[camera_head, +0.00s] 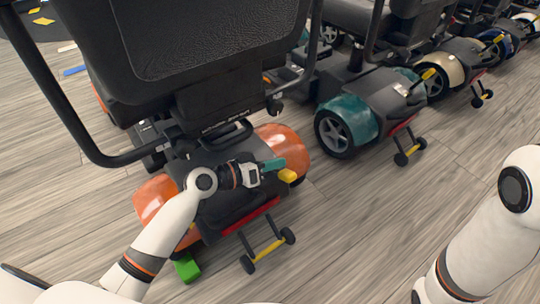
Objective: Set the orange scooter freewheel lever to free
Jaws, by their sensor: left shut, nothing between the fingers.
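The orange scooter (279,140) stands nearest, with a black seat above its orange rear fenders. Its yellow freewheel lever (288,175) sticks out at the rear right of its body. My left gripper (274,165) reaches over the scooter's rear deck. Its teal fingers are shut with nothing between them, and their tips are right beside the lever's yellow end. I cannot tell whether they touch it. The lever's base is partly hidden by the gripper. My right arm (480,240) is at the right, and its gripper is out of view.
A teal scooter (345,120) with its own yellow lever (428,73) stands beyond, followed by several more in a row. The orange scooter's anti-tip wheels (247,264) stick out toward me. A green block (187,267) lies near its left rear wheel. The floor at right centre is clear.

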